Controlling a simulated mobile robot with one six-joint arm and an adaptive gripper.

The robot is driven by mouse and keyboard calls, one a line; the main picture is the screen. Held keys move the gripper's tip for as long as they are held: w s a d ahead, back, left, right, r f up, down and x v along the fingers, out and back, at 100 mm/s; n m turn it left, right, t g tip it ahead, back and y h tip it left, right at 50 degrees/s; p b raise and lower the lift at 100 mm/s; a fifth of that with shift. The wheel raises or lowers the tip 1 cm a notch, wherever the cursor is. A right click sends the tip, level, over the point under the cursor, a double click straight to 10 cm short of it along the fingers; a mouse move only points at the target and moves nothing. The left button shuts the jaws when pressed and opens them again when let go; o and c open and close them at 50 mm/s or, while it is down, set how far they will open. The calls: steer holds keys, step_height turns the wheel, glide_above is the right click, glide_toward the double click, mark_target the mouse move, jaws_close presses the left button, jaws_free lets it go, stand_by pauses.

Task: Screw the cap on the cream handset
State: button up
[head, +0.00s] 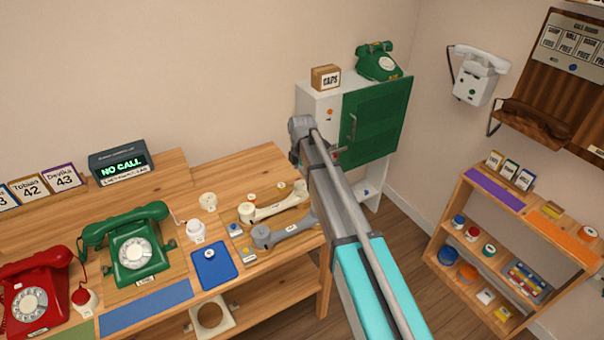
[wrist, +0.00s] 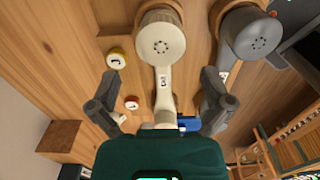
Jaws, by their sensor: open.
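The cream handset (head: 275,205) lies on the wooden bench beside the grey handset (head: 283,232). In the wrist view, the cream handset (wrist: 163,85) runs up the middle, with a round perforated face at its upper end; its lower part is hidden behind my gripper body. My gripper (wrist: 160,78) is open, one finger on each side of the handset, with nothing visibly held. A yellow-rimmed round piece (wrist: 116,58) and a red-rimmed one (wrist: 131,102) lie left of the handset. A cream round piece (head: 208,201) stands left of the handsets. I cannot tell which piece is the cap.
A blue pad (head: 213,266) with a small round piece lies in front. Green (head: 133,249) and red (head: 33,297) phones stand left. A cabinet with a shut green door (head: 375,122) carries a box marked CAPS (head: 326,78). A shelf (head: 515,215) stands right.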

mark_target(302, 185)
steer(key=shift+f, duration=0.15)
steer(key=shift+f+b, duration=2.85)
steer(key=shift+b, duration=0.2)
steer(key=n, duration=0.5)
steer(key=shift+a+n, duration=0.1)
steer(key=shift+n, duration=2.6)
